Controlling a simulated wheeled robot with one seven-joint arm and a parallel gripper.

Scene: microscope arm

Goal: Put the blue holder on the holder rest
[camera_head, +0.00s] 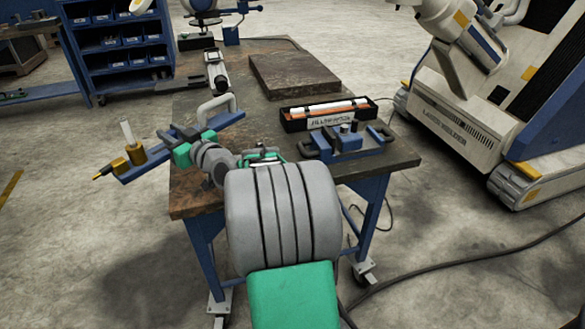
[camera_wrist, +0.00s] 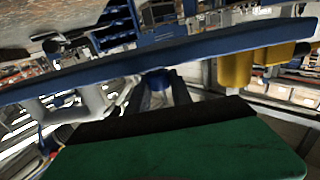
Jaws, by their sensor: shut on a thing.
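The blue holder (camera_head: 220,122) is a long flat blue bar with a grey handle and brass parts (camera_head: 135,153). My gripper (camera_head: 188,138) is shut on its middle and holds it over the left edge of the table. The brass end sticks out beyond the table. In the wrist view the holder's blue bar (camera_wrist: 150,62) crosses the picture, tilted, above the green finger (camera_wrist: 180,150); the grip contact is hidden. A blue fixture with black end pieces (camera_head: 348,142) stands at the table's front right. It may be the holder rest, but I cannot tell for sure.
The worktable (camera_head: 245,120) has a bare patch in its middle. A black tray (camera_head: 292,122) with orange and white items lies behind the blue fixture. A dark flat plate (camera_head: 293,75) lies farther back. A large machine (camera_head: 465,120) stands right.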

